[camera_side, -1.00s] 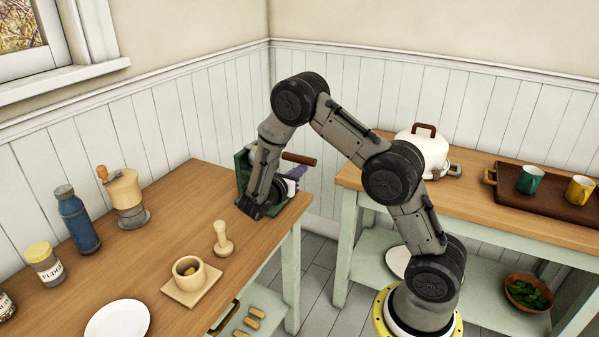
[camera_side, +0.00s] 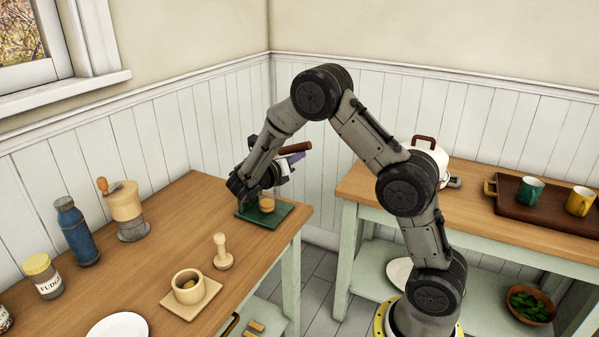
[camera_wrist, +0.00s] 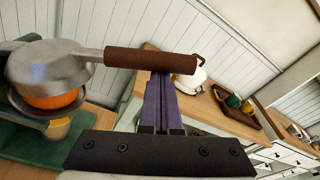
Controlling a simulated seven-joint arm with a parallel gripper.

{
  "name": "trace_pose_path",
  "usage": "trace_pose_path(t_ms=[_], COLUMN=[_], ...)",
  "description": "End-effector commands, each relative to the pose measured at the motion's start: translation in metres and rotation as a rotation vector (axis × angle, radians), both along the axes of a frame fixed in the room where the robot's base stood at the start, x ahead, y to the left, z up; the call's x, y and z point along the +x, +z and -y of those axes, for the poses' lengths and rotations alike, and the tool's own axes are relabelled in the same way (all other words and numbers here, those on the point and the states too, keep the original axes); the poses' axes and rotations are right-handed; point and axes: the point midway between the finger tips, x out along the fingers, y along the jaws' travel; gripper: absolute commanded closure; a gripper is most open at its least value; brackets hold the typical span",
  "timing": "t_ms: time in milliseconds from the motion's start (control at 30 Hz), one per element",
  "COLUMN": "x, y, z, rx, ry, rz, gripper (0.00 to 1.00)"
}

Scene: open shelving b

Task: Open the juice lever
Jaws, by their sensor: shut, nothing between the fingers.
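The juicer has a green base (camera_side: 278,216) at the back right corner of the left table. Its lever has a brown wooden handle (camera_side: 295,148), tilted slightly up to the right. In the wrist view the handle (camera_wrist: 150,61) runs from a grey metal press head (camera_wrist: 50,68) that sits over an orange fruit (camera_wrist: 52,99). My gripper (camera_side: 294,161) is shut and empty, its purple fingers (camera_wrist: 162,78) just beneath the handle. Whether they touch it I cannot tell. My arm hides the juicer's upright in the side view.
A wooden pestle (camera_side: 221,252), a cup (camera_side: 188,285) on a board, a grinder (camera_side: 126,210) and a blue bottle (camera_side: 76,230) stand on the left table. A white pot (camera_side: 430,158) and a brown tray (camera_side: 540,206) are on the right table.

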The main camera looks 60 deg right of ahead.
Motion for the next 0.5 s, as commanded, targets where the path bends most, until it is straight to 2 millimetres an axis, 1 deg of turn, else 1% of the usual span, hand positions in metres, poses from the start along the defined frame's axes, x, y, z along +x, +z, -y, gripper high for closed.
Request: trace_pose_path(t_ms=[33,100,267,500], x=[0.004,0.009,0.023,0.050], y=[0.011,0.022,0.048,0.079], z=[0.000,0.000,0.000,0.000], rx=[-0.003,-0.002,-0.002,-0.003], ry=[0.000,0.000,0.000,0.000], rz=[-0.035,-0.101,-0.252,-0.476], gripper=[1.00,1.00,1.00,1.00])
